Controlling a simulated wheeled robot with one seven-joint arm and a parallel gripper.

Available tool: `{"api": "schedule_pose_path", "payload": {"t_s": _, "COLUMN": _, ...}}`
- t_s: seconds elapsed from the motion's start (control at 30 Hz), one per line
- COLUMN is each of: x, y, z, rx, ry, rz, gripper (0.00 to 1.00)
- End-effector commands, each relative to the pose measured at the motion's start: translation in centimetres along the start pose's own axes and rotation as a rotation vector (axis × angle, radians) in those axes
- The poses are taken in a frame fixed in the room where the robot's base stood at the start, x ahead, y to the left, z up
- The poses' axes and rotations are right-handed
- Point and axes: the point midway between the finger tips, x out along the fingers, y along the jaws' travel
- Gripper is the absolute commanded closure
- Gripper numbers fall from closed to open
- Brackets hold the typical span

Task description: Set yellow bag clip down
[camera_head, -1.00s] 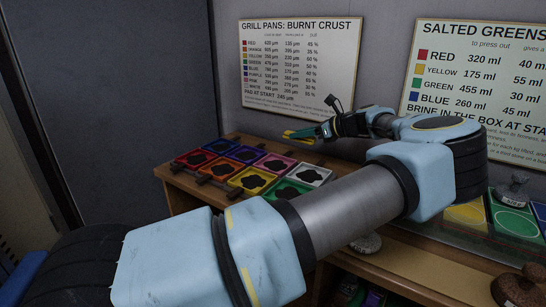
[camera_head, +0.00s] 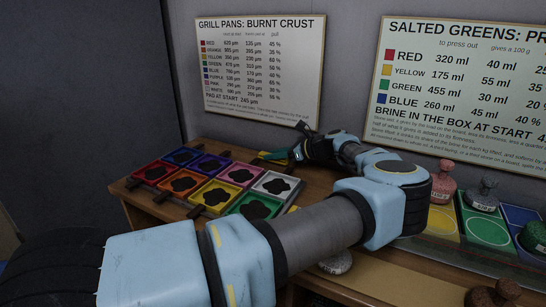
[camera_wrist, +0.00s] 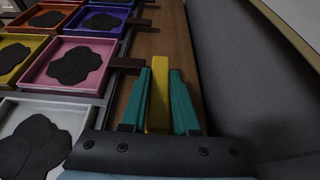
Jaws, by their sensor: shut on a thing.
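The yellow bag clip (camera_wrist: 159,85) stands between the two green fingers of my gripper (camera_wrist: 160,100) in the wrist view. The fingers are shut on it, and its yellow end sticks out past them. In the head view my gripper (camera_head: 276,156) is low, near the back of the wooden counter by the wall, behind the coloured pans. The clip shows there only as a small yellow streak. I cannot tell whether it touches the counter.
Several coloured square pans with dark contents stand left of my gripper, including a pink pan (camera_wrist: 72,65) and a white pan (camera_wrist: 45,125). The grey wall (camera_wrist: 235,80) is close on the right. A bare wooden strip (camera_wrist: 165,42) lies between. Weights stand on coloured squares at the right.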

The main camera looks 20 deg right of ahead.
Motion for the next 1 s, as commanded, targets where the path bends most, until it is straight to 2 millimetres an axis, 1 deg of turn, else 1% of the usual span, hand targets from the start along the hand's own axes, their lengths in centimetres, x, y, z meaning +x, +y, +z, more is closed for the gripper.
{"api": "schedule_pose_path", "payload": {"t_s": 0.13, "x": 0.5, "y": 0.0, "z": -1.1, "rx": 0.000, "ry": -0.001, "rz": 0.000, "gripper": 1.00}}
{"api": "schedule_pose_path", "payload": {"t_s": 0.47, "x": 0.6, "y": 0.0, "z": -1.4, "rx": 0.000, "ry": 0.001, "rz": 0.000, "gripper": 1.00}}
{"api": "schedule_pose_path", "payload": {"t_s": 0.5, "x": 0.6, "y": 0.0, "z": -1.4, "rx": 0.000, "ry": 0.001, "rz": 0.000, "gripper": 0.69}}
{"api": "schedule_pose_path", "payload": {"t_s": 0.7, "x": 0.6, "y": 0.0, "z": -1.4, "rx": 0.000, "ry": 0.001, "rz": 0.000, "gripper": 0.46}}
{"api": "schedule_pose_path", "payload": {"t_s": 0.77, "x": 0.6, "y": 0.0, "z": -1.4, "rx": 0.000, "ry": 0.000, "rz": 0.000, "gripper": 0.41}}
{"api": "schedule_pose_path", "payload": {"t_s": 1.0, "x": 0.5, "y": 0.0, "z": -1.3, "rx": -0.001, "ry": 0.000, "rz": 0.000, "gripper": 0.41}}
